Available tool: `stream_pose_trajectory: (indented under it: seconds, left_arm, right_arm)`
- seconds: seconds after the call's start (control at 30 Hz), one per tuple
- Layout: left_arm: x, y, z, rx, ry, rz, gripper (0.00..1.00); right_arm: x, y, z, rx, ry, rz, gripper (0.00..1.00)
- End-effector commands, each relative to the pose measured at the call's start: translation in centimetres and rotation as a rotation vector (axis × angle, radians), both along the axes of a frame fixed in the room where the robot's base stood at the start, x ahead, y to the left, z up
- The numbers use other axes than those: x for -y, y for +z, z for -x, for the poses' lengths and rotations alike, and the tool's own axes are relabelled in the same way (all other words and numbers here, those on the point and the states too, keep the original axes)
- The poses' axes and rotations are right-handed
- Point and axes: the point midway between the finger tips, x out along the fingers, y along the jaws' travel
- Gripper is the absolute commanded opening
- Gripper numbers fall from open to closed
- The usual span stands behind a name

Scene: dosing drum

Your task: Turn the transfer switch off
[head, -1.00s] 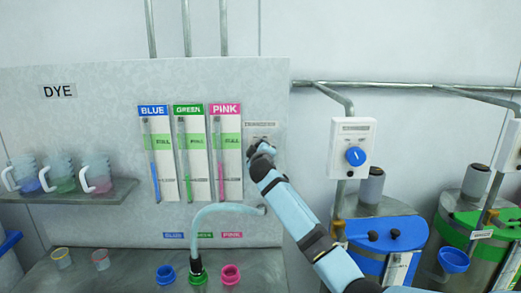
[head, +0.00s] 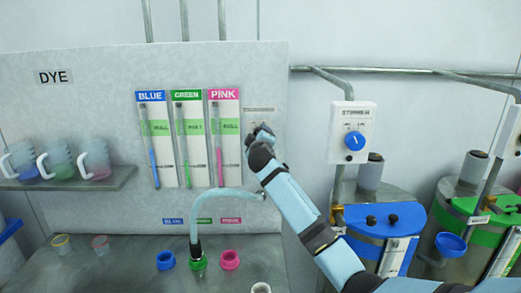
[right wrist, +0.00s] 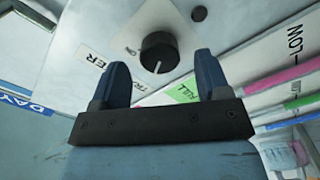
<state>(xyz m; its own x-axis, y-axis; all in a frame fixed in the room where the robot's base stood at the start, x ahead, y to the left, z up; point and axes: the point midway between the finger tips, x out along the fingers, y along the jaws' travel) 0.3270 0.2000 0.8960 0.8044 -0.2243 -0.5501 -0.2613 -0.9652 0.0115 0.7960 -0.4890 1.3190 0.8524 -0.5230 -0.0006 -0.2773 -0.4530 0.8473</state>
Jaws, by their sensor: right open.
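The transfer switch is a round black knob with a white pointer line (right wrist: 160,53) on the pale dye panel. In the right wrist view it sits between and just beyond my right gripper's dark blue fingertips (right wrist: 161,62). The fingers are open, with a gap on each side of the knob. A partly covered label reading "TR...FER" lies beside it. In the head view my right gripper (head: 260,133) is at the panel just below the small label (head: 260,109), and it hides the knob. My left gripper is not in view.
Blue, green and pink gauges (head: 187,138) stand left of my right gripper. A curved hose (head: 225,192) hangs below it. A box with a blue knob (head: 353,132) and a blue-lidded drum (head: 385,222) stand to the right. Jugs (head: 57,162) sit on the left shelf.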

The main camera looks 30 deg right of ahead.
Motion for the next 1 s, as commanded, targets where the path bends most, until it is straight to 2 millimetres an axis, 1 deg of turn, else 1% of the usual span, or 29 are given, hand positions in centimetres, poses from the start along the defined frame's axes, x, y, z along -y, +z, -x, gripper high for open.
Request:
stream_pose_trajectory:
  seconds: [0.03,0.3,0.4,0.5,0.67,1.0]
  left_arm:
    - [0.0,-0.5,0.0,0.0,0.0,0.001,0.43]
    - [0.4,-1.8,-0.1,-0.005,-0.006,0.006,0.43]
    - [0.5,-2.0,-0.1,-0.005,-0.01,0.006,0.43]
    - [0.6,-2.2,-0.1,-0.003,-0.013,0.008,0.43]
    - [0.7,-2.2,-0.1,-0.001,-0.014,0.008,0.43]
    - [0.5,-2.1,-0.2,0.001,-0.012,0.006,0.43]
  right_arm:
    - [-0.7,-0.4,1.0,0.002,0.003,-0.001,0.7]
    - [-3.9,-0.3,6.3,0.003,0.003,-0.002,0.7]
    - [-4.8,-0.2,7.8,0.002,0.002,-0.001,0.7]
    - [-5.4,-0.2,8.8,0.001,0.001,-0.001,0.7]
    - [-5.9,-0.1,9.6,-0.001,-0.001,0.001,0.7]
    - [-5.9,-0.1,9.6,-0.001,0.001,0.0,0.7]
